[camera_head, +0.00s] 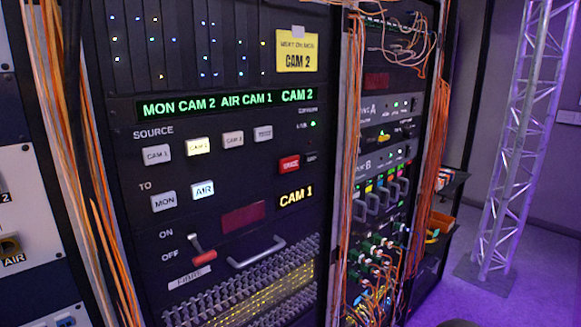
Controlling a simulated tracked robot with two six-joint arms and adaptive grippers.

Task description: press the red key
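The red key (289,163) is a small rectangular button with faint white lettering on the dark panel of the rack, right of the middle of that panel. Neither of my grippers shows in the head view.
White keys CAM 1 (157,154) and MON (163,202) and lit keys CAM 2 (197,146) and AIR (203,189) lie to the left. Orange cables (343,150) hang beside the panel; a truss (515,140) stands right.

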